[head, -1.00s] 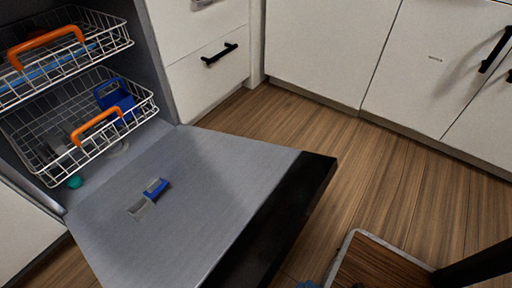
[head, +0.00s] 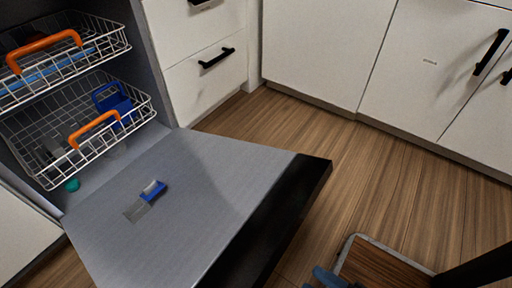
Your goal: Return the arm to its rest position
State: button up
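A small blue-grey part (head: 330,279) shows at the bottom edge of the head view, just left of a wood-brown panel with a grey rim. It looks like part of my arm or gripper, but it is mostly cut off by the frame. I cannot see clear fingertips or whether anything is held. It is apart from the open dishwasher door (head: 190,190), to the right of the door's black edge.
The dishwasher door lies open with a small blue and grey dispenser part (head: 153,191) on it. Two wire racks with orange handles, upper (head: 95,50) and lower (head: 135,112), are inside. White cabinets (head: 315,50) stand behind. The wood floor (head: 330,140) between is clear.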

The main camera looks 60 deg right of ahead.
notch_tip(320, 180, up, 56)
jog(key=w+m+g+p, duration=0.1)
jog(key=m+p, duration=0.9)
jog(key=p, duration=2.5)
jog(key=shift+a+r+m+g+y, duration=0.15)
jog(key=shift+a+m+g+y, duration=0.2)
jog(key=shift+g, duration=0.85)
jog(key=shift+w, duration=0.1)
jog(key=shift+c, duration=0.2)
